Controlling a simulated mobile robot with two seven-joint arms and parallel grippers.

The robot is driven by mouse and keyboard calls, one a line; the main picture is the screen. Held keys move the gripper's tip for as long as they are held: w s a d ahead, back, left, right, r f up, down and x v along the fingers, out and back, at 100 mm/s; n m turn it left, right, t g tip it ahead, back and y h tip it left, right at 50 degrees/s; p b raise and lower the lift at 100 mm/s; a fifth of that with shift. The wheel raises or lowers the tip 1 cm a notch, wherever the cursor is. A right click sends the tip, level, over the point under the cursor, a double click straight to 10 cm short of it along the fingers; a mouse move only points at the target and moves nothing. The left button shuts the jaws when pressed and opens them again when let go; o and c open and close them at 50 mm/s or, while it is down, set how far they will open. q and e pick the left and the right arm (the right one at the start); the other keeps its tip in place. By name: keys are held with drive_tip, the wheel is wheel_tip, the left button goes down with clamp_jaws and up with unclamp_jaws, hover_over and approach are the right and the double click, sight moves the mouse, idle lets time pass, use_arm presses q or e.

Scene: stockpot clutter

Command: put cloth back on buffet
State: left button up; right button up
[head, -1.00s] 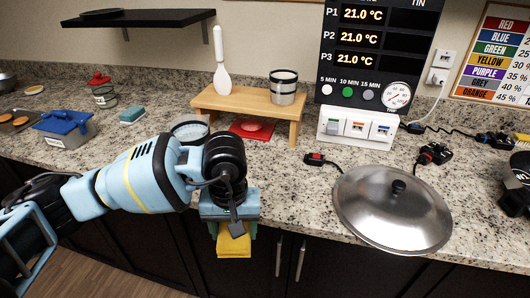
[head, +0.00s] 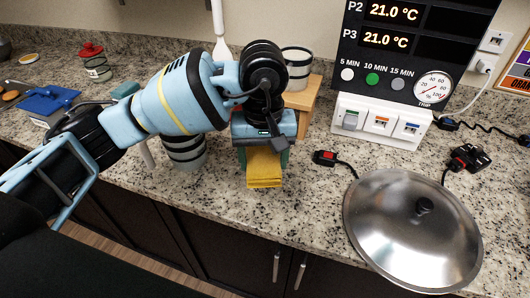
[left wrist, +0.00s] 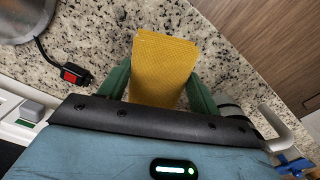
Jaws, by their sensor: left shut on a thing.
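The yellow cloth (head: 265,167) hangs from my left gripper (head: 264,150) in the head view, over the speckled granite counter. In the left wrist view the cloth (left wrist: 163,68) is folded into a block between the two green fingers of the gripper (left wrist: 160,88). The left gripper is shut on it. Whether the cloth touches the counter, I cannot tell. My right gripper is not in view.
A large metal lid (head: 400,240) lies on the counter at right. A red-switched cord (head: 326,158) lies left of it. A striped container (head: 186,152) stands left of the cloth. A wooden riser (head: 300,112) stands behind. The counter's front edge is near.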

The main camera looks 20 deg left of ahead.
use_arm(q)
drive_tip(key=shift+f+b, duration=0.3)
drive_tip(key=shift+f, duration=0.9)
wheel_tip(320, 180, down, 3)
drive_tip(key=shift+f+b, duration=0.15)
drive_tip(key=shift+b, duration=0.4)
drive_tip(key=shift+f, duration=0.45)
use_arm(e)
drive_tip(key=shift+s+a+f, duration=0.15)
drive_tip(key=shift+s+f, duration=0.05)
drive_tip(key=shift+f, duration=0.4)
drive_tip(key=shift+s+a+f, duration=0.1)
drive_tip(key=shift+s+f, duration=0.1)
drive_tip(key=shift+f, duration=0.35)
use_arm(q)
drive_tip(key=shift+f, duration=0.15)
drive_tip(key=shift+f+b, duration=0.35)
drive_tip(key=shift+b, duration=0.05)
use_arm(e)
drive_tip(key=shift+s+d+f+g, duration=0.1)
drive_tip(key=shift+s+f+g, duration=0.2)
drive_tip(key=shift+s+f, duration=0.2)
use_arm(q)
drive_tip(key=shift+f, duration=0.15)
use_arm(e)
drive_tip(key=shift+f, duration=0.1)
